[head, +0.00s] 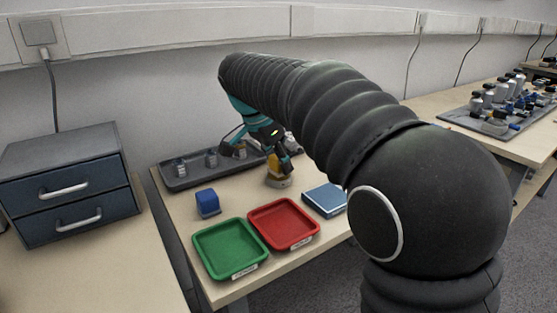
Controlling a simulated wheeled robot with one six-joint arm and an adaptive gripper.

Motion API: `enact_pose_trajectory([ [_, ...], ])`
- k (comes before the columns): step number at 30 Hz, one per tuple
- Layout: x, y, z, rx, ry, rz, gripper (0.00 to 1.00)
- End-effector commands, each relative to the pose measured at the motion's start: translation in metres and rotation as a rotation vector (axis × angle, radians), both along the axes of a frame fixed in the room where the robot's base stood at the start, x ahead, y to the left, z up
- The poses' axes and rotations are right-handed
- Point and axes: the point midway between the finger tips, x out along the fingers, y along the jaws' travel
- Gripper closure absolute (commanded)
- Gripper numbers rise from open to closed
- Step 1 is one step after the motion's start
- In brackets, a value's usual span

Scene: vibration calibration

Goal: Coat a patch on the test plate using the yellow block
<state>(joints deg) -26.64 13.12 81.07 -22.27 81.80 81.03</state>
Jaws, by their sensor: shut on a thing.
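A flat, blue-topped square plate (325,199), which may be the test plate, lies to the right of the block. My arm hides its right edge. No coating is discernible on its top.
A blue block (207,201) stands left of the yellow one. A green tray (231,250) and a red tray (284,224), both empty, lie in front. A grey tray (180,181) with small metal parts is behind. A drawer unit (70,185) stands left.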

Motion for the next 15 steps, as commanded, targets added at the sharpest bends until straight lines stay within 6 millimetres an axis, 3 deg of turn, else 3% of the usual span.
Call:
enact_pose_trajectory([
  [15,0.0,0.0,-0.0057,0.0,0.0,0.0,0.85],
])
